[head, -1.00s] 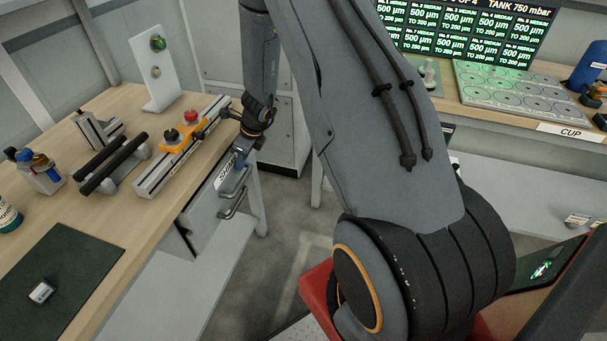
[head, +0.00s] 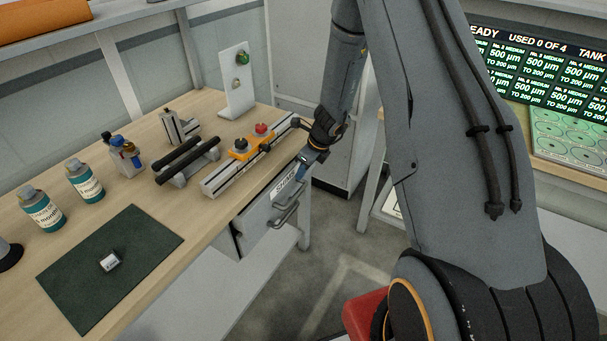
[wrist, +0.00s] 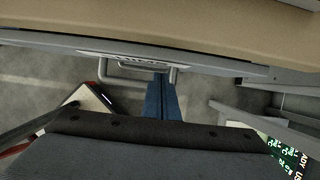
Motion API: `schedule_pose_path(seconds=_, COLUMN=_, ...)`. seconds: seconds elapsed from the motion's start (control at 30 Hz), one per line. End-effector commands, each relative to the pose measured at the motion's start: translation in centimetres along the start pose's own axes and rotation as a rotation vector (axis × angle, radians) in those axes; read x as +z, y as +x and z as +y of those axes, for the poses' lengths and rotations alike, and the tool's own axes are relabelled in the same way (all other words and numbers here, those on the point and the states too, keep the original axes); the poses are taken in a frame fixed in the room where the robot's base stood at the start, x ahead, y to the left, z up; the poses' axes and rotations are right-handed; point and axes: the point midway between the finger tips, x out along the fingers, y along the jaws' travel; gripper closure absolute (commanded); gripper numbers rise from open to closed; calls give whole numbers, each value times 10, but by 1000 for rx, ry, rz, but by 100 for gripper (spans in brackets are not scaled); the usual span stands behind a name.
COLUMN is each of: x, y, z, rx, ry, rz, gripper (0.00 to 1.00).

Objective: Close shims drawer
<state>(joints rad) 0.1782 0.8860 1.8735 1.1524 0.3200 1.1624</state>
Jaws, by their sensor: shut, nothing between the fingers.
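The shims drawer (head: 258,216) is under the near edge of the wooden workbench. Its grey front carries a SHIMS label (head: 284,189) and a bar handle (head: 286,213). A dark gap shows at its left side, so it looks a little open. My gripper (head: 301,173) is shut and empty, pointing down at the label's upper right. In the wrist view, the blue fingers of my gripper (wrist: 161,78) lie together beside the right part of the handle (wrist: 105,76). The drawer front (wrist: 215,66) runs along the bench edge there. I cannot tell whether the fingers touch it.
The workbench (head: 225,207) bears an orange-clamped rail fixture (head: 236,160), black rollers (head: 186,160), bottles (head: 85,182) and a dark green mat (head: 85,290). A grey cabinet (head: 338,168) stands behind my gripper. Open floor (head: 345,255) lies right of the drawer.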

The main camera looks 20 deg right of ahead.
Motion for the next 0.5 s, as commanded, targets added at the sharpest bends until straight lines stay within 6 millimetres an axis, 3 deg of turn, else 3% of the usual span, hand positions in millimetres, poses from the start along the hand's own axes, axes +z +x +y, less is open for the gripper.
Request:
schedule_pose_path(seconds=0.1, x=2, y=-20, z=0, rx=0, ry=0, rz=0, gripper=100)
schedule_pose_path(seconds=0.47, x=5, y=-58, z=-2, rx=0, ry=-3, rz=0, gripper=100)
schedule_pose_path(seconds=0.5, x=6, y=-60, z=-2, rx=0, ry=-5, rz=0, gripper=93)
